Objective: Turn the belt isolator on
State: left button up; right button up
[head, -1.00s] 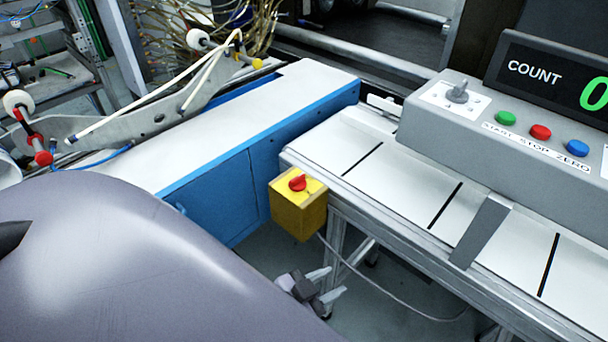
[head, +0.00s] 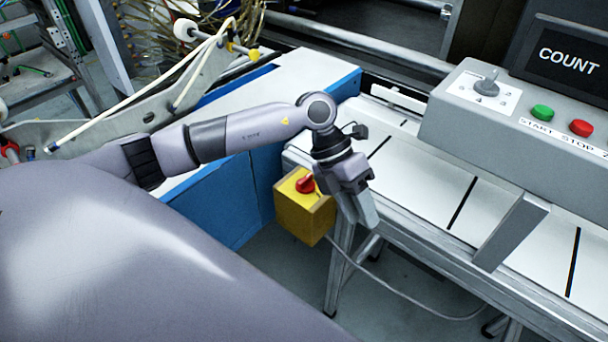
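The belt isolator is a yellow box (head: 297,218) with a red rotary knob (head: 306,185) on its top face. It sits at the near left end of the white-topped conveyor. My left arm reaches in from the left above the blue cabinet. My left gripper (head: 360,210) points downward just right of the box and knob, and appears apart from the knob. Its fingers overlap from this angle, so their gap is hidden. Nothing shows in its grasp. My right gripper is out of view.
A grey control panel (head: 452,122) with a selector knob (head: 487,84), green button (head: 542,112) and red button (head: 581,128) stands on the conveyor (head: 420,190). A grey upright plate (head: 510,232) stands at its front edge. A cable (head: 400,302) runs below the box.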

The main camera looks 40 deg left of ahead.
aim_at(304, 179)
pick_arm(q)
jog(key=w+a+r+y, duration=0.1)
jog(key=a+y, duration=0.1)
jog(key=a, duration=0.3)
jog(key=w+a+r+n+y, duration=0.1)
jog(key=w+a+y, duration=0.1)
jog(key=a, duration=0.3)
jog(key=w+a+r+t+y, duration=0.1)
jog(key=a+y, duration=0.2)
jog(key=a, duration=0.1)
jog(key=shift+w+a+r, duration=0.15)
jog(key=shift+a+r, duration=0.05)
jog(key=shift+a, duration=0.2)
jog(key=shift+a+f+n, duration=0.1)
jog(key=shift+f+n, duration=0.2)
jog(key=shift+f, duration=3.1)
grip_shut()
